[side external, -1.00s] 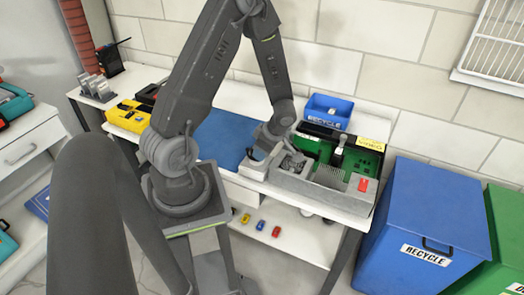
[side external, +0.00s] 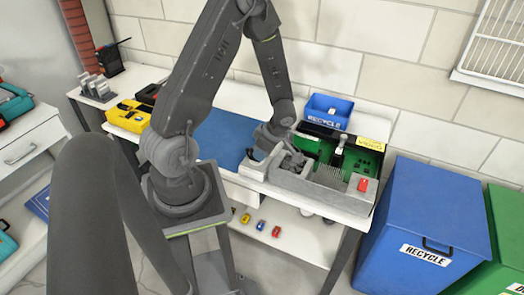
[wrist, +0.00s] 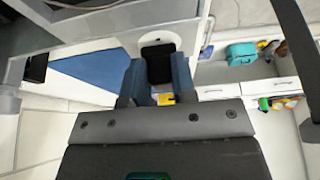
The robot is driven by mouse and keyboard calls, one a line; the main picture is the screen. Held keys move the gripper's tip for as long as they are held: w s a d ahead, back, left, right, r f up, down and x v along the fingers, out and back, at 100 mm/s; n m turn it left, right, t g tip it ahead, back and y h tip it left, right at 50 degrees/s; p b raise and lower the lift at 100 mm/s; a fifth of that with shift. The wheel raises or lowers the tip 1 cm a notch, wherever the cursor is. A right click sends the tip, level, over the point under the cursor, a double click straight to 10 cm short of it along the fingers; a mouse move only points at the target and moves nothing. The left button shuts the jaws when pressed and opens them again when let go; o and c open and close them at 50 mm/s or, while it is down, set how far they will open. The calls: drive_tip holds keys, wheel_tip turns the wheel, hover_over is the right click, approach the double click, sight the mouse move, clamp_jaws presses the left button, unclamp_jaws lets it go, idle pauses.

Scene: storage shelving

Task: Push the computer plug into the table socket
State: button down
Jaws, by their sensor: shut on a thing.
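My gripper (wrist: 158,82) shows two blue-grey fingers in the wrist view, shut on a black block that appears to be the computer plug (wrist: 158,66). The plug's far end meets a white rounded housing, which looks like the table socket (wrist: 158,42); I cannot tell how deep it sits. In the side view, my gripper (side external: 272,152) is low at the front edge of the worktable, beside a white block (side external: 252,168). The arm hides the fingertips and plug there.
An open grey computer case with a green board (side external: 364,156) is right of my gripper. A blue mat (side external: 220,139) lies to the left. A small blue recycle bin (side external: 328,112) stands behind. A large blue bin (side external: 425,225) stands at right.

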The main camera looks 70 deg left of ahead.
drive_tip(key=shift+f, duration=0.5)
drive_tip(key=c, duration=0.8)
unclamp_jaws()
drive_tip(key=shift+c, duration=0.2)
drive_tip(key=v, duration=1.3)
drive_tip(key=shift+w+r, duration=0.2)
drive_tip(key=shift+r, duration=0.15)
drive_tip(key=shift+d, duration=0.2)
drive_tip(key=s+d+r+m+t+h, duration=0.1)
drive_tip(key=s+d+r+m+t, duration=0.3)
drive_tip(key=d+r+m, duration=0.4)
drive_tip(key=s+d+r+m+t+h, duration=0.2)
drive_tip(key=d+r+m, duration=0.6)
drive_tip(key=m, duration=1.1)
drive_tip(key=s+r+t, duration=0.1)
drive_tip(key=s+t, duration=0.1)
drive_tip(key=shift+d+t, duration=0.4)
